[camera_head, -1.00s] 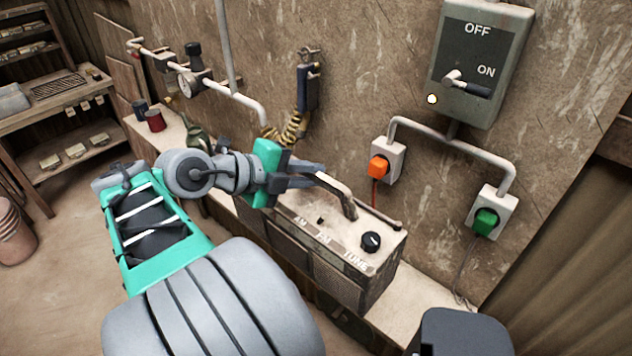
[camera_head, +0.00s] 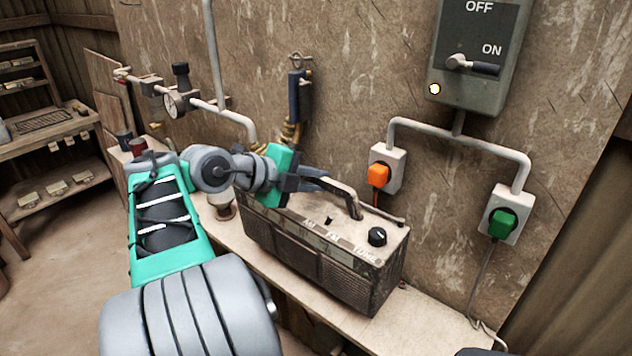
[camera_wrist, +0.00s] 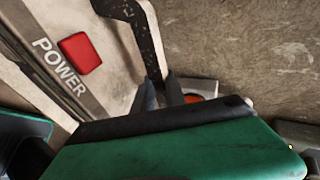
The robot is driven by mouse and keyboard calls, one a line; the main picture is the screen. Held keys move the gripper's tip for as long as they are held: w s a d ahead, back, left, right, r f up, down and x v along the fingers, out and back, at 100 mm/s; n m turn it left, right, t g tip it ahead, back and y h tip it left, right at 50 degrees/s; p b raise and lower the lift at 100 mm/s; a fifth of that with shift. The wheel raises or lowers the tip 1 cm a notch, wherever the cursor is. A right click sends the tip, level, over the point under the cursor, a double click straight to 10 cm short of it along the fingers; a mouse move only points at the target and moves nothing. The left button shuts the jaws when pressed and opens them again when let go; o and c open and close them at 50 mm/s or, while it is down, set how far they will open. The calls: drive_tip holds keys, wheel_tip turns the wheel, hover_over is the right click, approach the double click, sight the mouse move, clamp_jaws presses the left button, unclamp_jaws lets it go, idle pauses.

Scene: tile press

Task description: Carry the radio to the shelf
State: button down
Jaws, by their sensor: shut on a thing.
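The radio (camera_head: 325,262) is a worn, box-shaped set with a dark front, a pale top marked AM, FM and TUNE, a black knob and a carry handle (camera_head: 345,192). My gripper (camera_head: 322,183) is shut on the handle, coming from the left. The radio is slightly tilted in the picture, over the narrow wall ledge; I cannot tell whether its base touches the ledge. In the wrist view, the radio's top (camera_wrist: 110,72) shows a red POWER button, and the fingers (camera_wrist: 160,92) meet at the handle. A shelf unit (camera_head: 50,140) with several levels stands at the far left.
The ledge (camera_head: 440,318) runs along the wall under the radio. Orange (camera_head: 378,175) and green (camera_head: 502,222) plugs sit in wall sockets with hanging cords. A lever switch box (camera_head: 475,60) is above. Pipes with a gauge (camera_head: 177,104) and red and dark cups (camera_head: 138,146) are left. Floor at left looks clear.

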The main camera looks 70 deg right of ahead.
sight(316, 196)
drive_tip(key=shift+d+f, duration=1)
drive_tip(key=shift+d, duration=0.05)
drive_tip(key=f, duration=0.3)
drive_tip(key=shift+d, duration=0.25)
drive_tip(key=shift+f, duration=0.35)
drive_tip(key=c, duration=1.8)
unclamp_jaws()
drive_tip(key=shift+a+f, duration=0.1)
drive_tip(key=shift+f, duration=0.15)
drive_tip(key=o, duration=0.3)
drive_tip(key=shift+o, duration=0.7)
drive_tip(key=shift+r, duration=0.1)
drive_tip(key=shift+w, duration=0.1)
